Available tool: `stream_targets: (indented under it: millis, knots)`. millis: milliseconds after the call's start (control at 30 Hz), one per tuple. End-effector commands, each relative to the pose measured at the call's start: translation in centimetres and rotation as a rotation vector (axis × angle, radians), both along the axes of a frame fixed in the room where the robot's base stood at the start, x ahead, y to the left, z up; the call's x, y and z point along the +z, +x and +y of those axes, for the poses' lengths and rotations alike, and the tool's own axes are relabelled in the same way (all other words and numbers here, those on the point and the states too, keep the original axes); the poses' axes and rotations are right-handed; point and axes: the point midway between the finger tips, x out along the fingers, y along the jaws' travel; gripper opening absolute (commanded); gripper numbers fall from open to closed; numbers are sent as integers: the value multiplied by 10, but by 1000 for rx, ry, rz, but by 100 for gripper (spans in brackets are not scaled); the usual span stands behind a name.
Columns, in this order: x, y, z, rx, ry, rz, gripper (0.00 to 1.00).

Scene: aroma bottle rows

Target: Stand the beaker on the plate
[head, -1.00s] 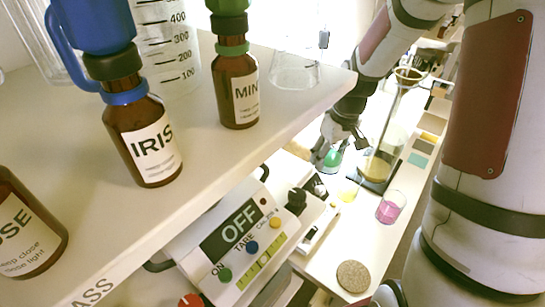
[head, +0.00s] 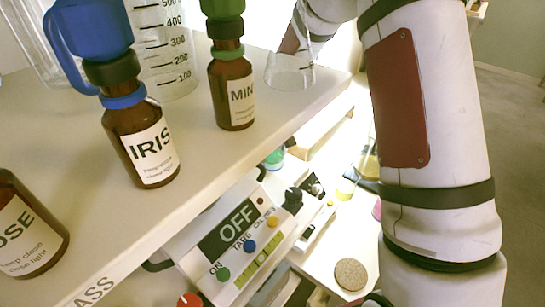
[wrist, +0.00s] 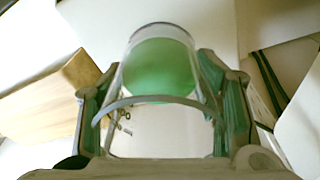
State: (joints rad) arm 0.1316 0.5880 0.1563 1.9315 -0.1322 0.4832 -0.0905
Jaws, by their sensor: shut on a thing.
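The beaker (wrist: 160,68) holds green liquid and sits between the two fingers of my gripper (wrist: 158,84) in the wrist view. The gripper is shut on it. In the head view only a small part of the beaker (head: 273,158) shows, past the edge of the white shelf, above the balance. My gripper is hidden there. The balance (head: 240,230) shows OFF on its panel, with ON and TARE buttons. I cannot make out a plate on it clearly; the shelf covers its far part.
The white shelf (head: 60,150) carries brown bottles labelled IRIS (head: 148,150) and MIN (head: 232,95), and a graduated beaker (head: 165,60). Below, a round cork mat (head: 350,274) lies on the bench. A small beaker with yellow liquid (head: 346,186) stands near the balance.

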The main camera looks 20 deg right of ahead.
Motion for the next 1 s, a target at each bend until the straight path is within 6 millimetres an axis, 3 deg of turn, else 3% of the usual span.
stream_targets:
  millis: [100,300,333,433,767,1000]
  knots:
    - [-15,-1,0,0,1,2,22]
    - [-17,0,0,1,0,0,22]
    - [-17,0,0,1,0,0,62]
    - [-17,0,0,1,0,1,82]
    - [-16,0,0,1,0,0,82]
    - [12,-3,-1,1,-1,-5,82]
